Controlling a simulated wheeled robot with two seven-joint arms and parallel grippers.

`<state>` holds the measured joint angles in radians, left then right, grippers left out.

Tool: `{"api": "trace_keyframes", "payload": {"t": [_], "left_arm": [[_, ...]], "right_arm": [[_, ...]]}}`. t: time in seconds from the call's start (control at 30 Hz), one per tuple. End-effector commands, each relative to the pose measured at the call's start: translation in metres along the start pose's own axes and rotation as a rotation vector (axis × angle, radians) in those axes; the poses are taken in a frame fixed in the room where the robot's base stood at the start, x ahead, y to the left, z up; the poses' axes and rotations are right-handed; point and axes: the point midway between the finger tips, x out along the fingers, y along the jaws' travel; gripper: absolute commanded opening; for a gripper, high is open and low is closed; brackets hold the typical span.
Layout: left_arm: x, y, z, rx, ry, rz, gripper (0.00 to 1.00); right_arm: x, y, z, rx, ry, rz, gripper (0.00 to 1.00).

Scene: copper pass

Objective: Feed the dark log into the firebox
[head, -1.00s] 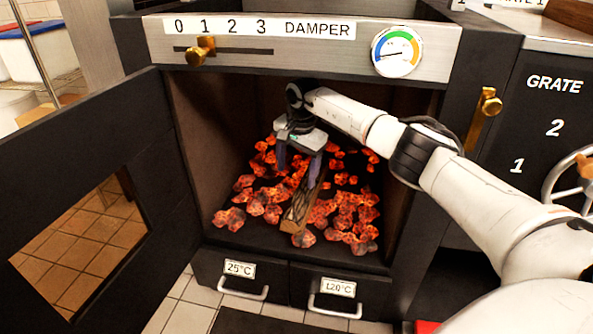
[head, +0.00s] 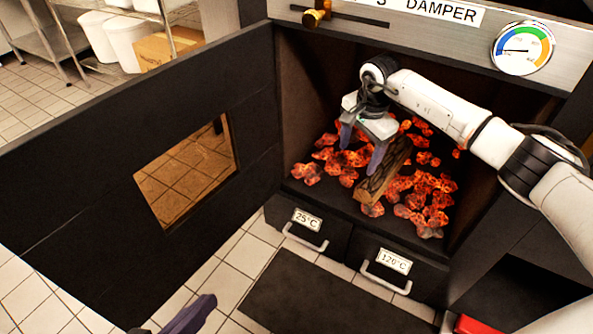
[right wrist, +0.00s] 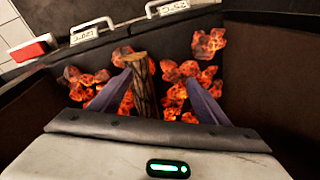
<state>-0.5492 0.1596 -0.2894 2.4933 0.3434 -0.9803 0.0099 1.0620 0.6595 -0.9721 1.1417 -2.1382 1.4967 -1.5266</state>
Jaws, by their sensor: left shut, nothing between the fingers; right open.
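The dark log (head: 385,172) lies on the bed of glowing coals inside the firebox (head: 300,110), one cut end toward the front opening. My right gripper (head: 360,150) reaches into the firebox and is open just above the log. In the right wrist view the log (right wrist: 144,88) shows between the two spread fingers (right wrist: 150,92), and I see a gap on either side of it. My left gripper (head: 185,318) is shut and empty, low at the bottom edge of the head view, in front of the open door.
The black firebox door (head: 90,170) stands wide open at the left. Two drawers marked 25°C (head: 305,222) and 120°C (head: 395,262) are shut below the opening. A dark mat (head: 320,300) lies on the tiled floor. The damper knob (head: 316,16) sits above.

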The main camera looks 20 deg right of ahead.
Motion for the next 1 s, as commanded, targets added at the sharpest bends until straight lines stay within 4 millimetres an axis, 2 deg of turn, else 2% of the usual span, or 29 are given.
{"api": "trace_keyframes", "payload": {"t": [0.03,0.47,0.8,1.0], "left_arm": [[-0.006,0.004,-0.008,0.000,0.000,0.000,0.00],[-0.026,0.017,-0.038,0.000,0.000,0.000,0.00],[-0.035,0.022,-0.051,0.000,0.000,0.000,0.00],[-0.037,0.024,-0.053,0.000,0.000,0.000,0.00]], "right_arm": [[-0.008,0.000,0.011,-0.005,-0.003,0.000,0.70],[-0.032,0.001,0.095,-0.005,-0.004,-0.001,0.70],[-0.043,0.003,0.159,-0.004,-0.003,-0.002,0.70],[-0.046,0.004,0.185,-0.002,-0.001,-0.001,0.70]]}}
